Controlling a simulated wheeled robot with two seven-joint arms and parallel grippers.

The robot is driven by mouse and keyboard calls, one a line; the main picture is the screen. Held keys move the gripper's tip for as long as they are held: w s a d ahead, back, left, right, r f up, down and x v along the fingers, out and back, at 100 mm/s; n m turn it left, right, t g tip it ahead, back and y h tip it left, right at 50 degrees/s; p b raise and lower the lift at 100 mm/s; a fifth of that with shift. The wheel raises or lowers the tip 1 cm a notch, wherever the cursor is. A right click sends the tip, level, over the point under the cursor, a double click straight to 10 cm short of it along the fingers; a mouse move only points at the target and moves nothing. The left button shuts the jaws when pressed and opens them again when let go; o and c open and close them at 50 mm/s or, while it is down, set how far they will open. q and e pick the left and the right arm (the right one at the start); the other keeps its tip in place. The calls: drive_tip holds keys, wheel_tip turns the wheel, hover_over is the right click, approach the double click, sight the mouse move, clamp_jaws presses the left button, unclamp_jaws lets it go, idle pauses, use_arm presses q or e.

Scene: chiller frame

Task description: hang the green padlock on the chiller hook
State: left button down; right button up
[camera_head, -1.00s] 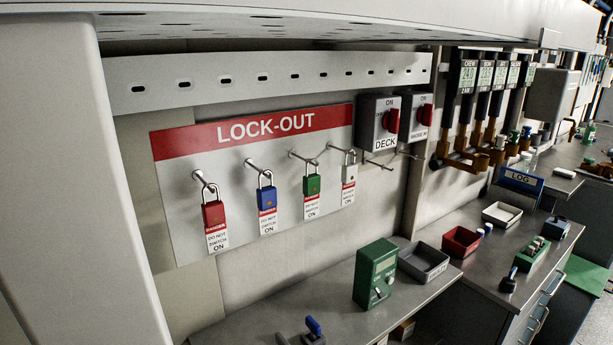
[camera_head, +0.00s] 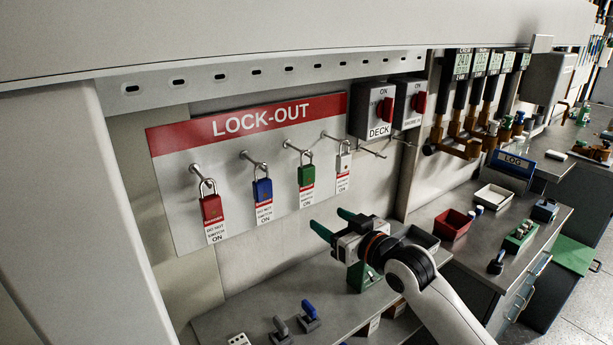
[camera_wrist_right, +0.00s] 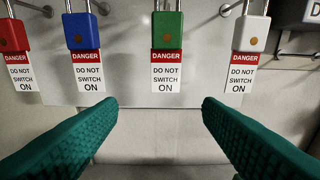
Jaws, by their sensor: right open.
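The green padlock (camera_head: 306,175) hangs by its shackle on a peg of the LOCK-OUT board (camera_head: 180,215), between the blue padlock (camera_head: 262,190) and the white padlock (camera_head: 343,162). A danger tag hangs below it. In the right wrist view the green padlock (camera_wrist_right: 167,30) is above and between my right gripper's fingers, farther off and apart from them. My right gripper (camera_head: 329,222) is open and empty, below and right of the green padlock in the head view. Bare hooks (camera_head: 372,152) stick out below the DECK switch box (camera_head: 372,110); I cannot tell which is the chiller hook. My left gripper is out of view.
A red padlock (camera_head: 211,208) hangs at the board's left. Wall space below the board is clear.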

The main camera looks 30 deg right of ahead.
sight(309, 184)
drive_tip(key=shift+t, duration=0.6)
drive_tip(key=w+r, duration=0.1)
drive_tip(key=w, duration=0.1)
drive_tip(key=w+r+p, duration=0.1)
drive_tip(key=w, duration=0.1)
drive_tip(key=w+r+p, duration=0.1)
drive_tip(key=w+r, duration=0.1)
drive_tip(key=w, duration=0.1)
drive_tip(key=shift+d, duration=0.2)
drive_tip(key=shift+w+f, duration=0.1)
drive_tip(key=shift+w, duration=0.15)
drive_tip(key=w+p, duration=0.1)
drive_tip(key=w+a+p, duration=0.1)
drive_tip(key=w, duration=0.2)
drive_tip(key=shift+w+a+r+p, duration=0.15)
drive_tip(key=shift+w+r+p, duration=0.15)
drive_tip(key=shift+r+p, duration=0.1)
drive_tip(key=shift+w+f, duration=0.1)
drive_tip(key=shift+w, duration=0.2)
drive_tip(key=shift+s, duration=0.1)
drive_tip(key=c, duration=1.1)
